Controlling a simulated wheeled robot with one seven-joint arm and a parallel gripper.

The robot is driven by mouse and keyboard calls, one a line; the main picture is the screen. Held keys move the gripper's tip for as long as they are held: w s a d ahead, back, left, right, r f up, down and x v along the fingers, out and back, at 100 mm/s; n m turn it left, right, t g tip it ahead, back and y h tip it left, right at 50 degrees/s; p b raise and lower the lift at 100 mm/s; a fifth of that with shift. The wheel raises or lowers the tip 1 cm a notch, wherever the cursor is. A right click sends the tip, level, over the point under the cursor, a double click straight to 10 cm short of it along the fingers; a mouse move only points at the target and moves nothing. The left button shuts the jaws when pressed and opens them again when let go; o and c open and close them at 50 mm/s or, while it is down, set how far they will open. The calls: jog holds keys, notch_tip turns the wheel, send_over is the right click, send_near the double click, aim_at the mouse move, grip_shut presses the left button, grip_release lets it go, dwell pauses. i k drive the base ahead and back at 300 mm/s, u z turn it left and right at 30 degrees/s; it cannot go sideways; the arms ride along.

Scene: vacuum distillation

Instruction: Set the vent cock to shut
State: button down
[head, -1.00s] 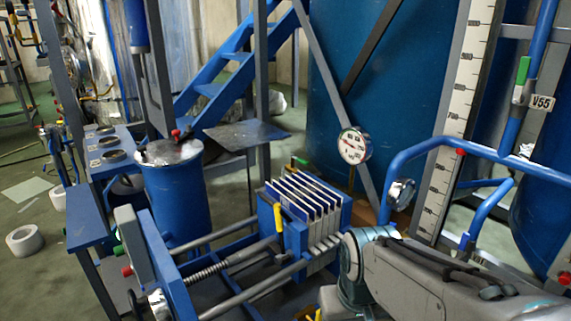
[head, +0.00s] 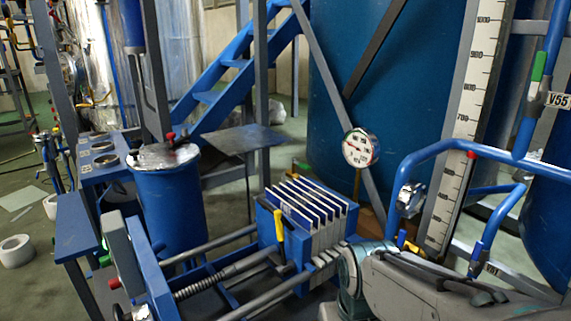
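I cannot tell for certain which fitting is the vent cock. A red-handled fitting (head: 183,134) stands on the foil-coloured lid of the blue vessel (head: 168,205) at left. A green-handled valve (head: 538,68) sits on a blue pipe at the upper right, beside a tag reading V55 (head: 558,100). A small blue-handled valve (head: 476,254) with its own tag (head: 493,269) is at the lower right. A yellow lever (head: 279,226) is on the plate press. My arm reaches in from the lower right; my gripper is not visible.
The plate press (head: 262,222) with its rods and screw fills the lower middle. A round gauge (head: 361,148), a scale board (head: 462,130) and bent blue pipes (head: 425,149) stand behind and beside my arm. White rolls (head: 15,250) lie on the floor at left.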

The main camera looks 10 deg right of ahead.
aim_at(308, 168)
jog(key=z, duration=0.55)
jog(key=k, duration=1.3)
jog(key=z, duration=0.85)
jog(key=i, duration=1.05)
jog(key=u, duration=0.4)
jog(key=i, duration=0.85)
jog(key=u, duration=1.25)
jog(key=i, duration=0.4)
jog(key=u, duration=0.35)
